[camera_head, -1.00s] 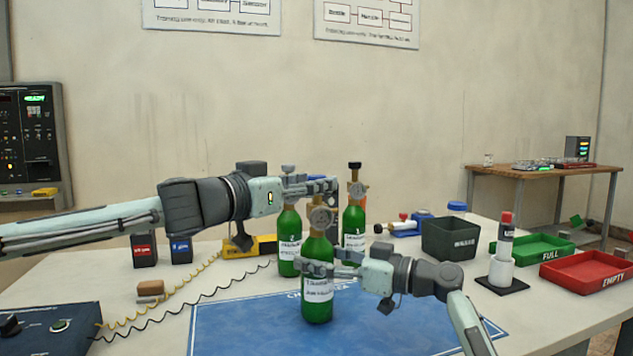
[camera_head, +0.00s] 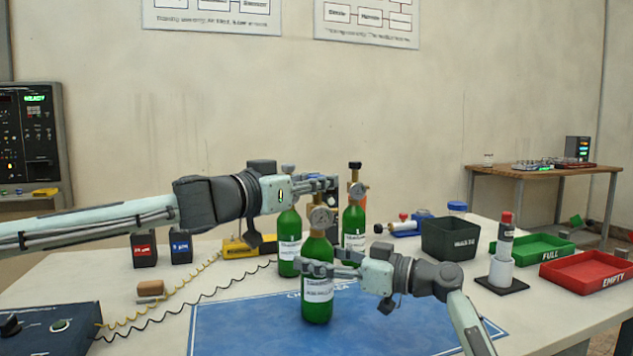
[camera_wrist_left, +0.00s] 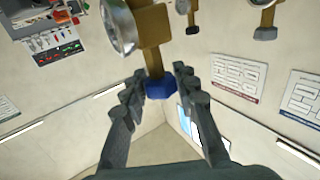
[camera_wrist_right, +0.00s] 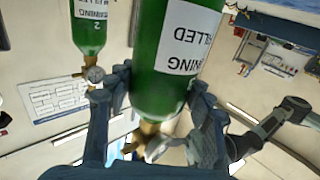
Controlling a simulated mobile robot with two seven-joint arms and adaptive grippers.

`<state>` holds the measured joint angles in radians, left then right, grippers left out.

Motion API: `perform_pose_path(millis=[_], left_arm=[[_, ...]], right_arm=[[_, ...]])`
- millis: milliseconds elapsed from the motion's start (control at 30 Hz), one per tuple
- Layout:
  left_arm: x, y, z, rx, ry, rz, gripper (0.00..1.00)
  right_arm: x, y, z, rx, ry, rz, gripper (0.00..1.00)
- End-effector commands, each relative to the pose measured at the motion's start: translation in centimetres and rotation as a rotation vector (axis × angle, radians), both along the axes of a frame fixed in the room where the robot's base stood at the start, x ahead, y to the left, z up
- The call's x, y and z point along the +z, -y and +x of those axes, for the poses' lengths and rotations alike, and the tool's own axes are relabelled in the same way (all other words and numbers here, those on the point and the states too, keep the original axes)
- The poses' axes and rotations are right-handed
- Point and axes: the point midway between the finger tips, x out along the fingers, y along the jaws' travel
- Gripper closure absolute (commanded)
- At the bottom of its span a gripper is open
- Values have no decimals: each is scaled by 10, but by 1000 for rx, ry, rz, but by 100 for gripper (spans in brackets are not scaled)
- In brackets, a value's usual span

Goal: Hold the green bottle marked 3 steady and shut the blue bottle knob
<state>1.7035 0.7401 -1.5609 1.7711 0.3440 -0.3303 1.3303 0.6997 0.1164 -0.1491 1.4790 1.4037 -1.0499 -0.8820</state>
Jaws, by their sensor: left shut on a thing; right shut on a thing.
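The front green bottle (camera_head: 317,308) stands upright on the blue mat (camera_head: 240,325), with a white label and a gauge at its neck. Its number cannot be read. My right gripper (camera_head: 318,269) is shut around its upper body; the right wrist view shows the bottle (camera_wrist_right: 170,60) between the fingers. My left gripper (camera_head: 328,184) is at the top of this bottle, above the gauge. The left wrist view shows the blue knob (camera_wrist_left: 160,88) between its fingertips, on a brass valve (camera_wrist_left: 151,40).
Two more green bottles stand close behind, one with a grey knob (camera_head: 288,168) and one with a black knob (camera_head: 355,166). A dark bin (camera_head: 450,240), a green tray (camera_head: 533,247) and a red tray (camera_head: 588,272) are at the right. The mat's left part is clear.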

Motion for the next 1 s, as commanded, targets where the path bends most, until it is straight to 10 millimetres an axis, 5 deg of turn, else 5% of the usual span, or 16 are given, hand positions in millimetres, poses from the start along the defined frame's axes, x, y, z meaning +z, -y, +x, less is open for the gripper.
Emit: perform_pose_path(millis=[367, 1000], left_arm=[[-2, 0, 2, -117, -4, 8, 100], [0, 0, 4, -671, 2, 0, 100]], right_arm=[[0, 0, 0, 1, 0, -1, 100], [0, -1, -1, 3, 1, -2, 100]])
